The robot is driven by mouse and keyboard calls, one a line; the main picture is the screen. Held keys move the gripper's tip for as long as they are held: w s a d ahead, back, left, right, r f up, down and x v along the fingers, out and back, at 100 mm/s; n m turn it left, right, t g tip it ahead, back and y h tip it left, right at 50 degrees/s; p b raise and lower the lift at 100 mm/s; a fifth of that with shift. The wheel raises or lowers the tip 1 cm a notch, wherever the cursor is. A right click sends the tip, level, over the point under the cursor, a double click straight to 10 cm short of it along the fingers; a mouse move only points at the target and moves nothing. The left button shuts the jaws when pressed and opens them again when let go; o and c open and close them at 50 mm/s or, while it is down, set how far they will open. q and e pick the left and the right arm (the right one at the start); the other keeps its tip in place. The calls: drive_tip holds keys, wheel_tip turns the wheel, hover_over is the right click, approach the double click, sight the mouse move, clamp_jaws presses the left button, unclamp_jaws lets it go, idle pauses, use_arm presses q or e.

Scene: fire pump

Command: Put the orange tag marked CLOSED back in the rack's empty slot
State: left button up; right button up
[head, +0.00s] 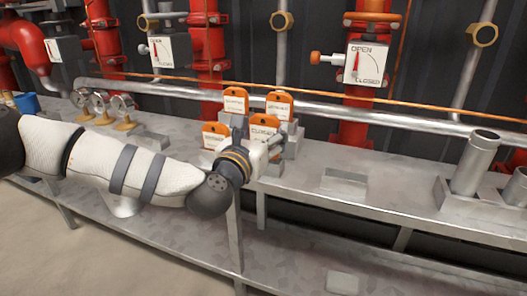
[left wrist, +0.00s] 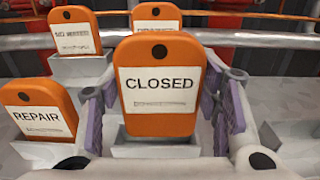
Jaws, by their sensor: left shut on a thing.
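The orange CLOSED tag (head: 264,122), with a white label and a dark hole, is upright at the front right of the grey rack (head: 290,146). It fills the middle of the left wrist view (left wrist: 160,85). My left gripper (left wrist: 160,112) is shut on this tag, with purple finger pads at both sides of it. A grey rack block (left wrist: 155,150) shows right below the tag; whether its lower edge is fully seated in the slot is hidden. In the head view my left gripper (head: 266,147) is at the rack front.
An orange REPAIR tag (left wrist: 40,110) stands close left of the CLOSED tag. Two more orange tags (head: 236,101) (head: 280,105) stand behind. A silver pipe (head: 330,112) runs behind the rack. The grey bench (head: 390,185) is largely clear to the right, before a metal cylinder (head: 475,163).

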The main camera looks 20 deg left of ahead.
use_arm(q)
drive_tip(key=shift+w+a+f+b, duration=0.15)
drive_tip(key=shift+f+b, duration=0.1)
drive_tip(key=shift+f, duration=0.75)
drive_tip(key=shift+a+f+b, duration=0.1)
drive_tip(key=shift+f+b, duration=0.15)
drive_tip(key=shift+f, duration=0.75)
drive_tip(key=o, duration=1.2)
drive_tip(key=shift+c, duration=0.2)
drive_tip(key=shift+r, duration=0.2)
drive_tip(key=shift+s, duration=0.4)
drive_tip(key=s+p, duration=0.2)
drive_tip(key=s, duration=0.9)
drive_tip(key=shift+s+a, duration=0.15)
drive_tip(key=shift+a, duration=0.05)
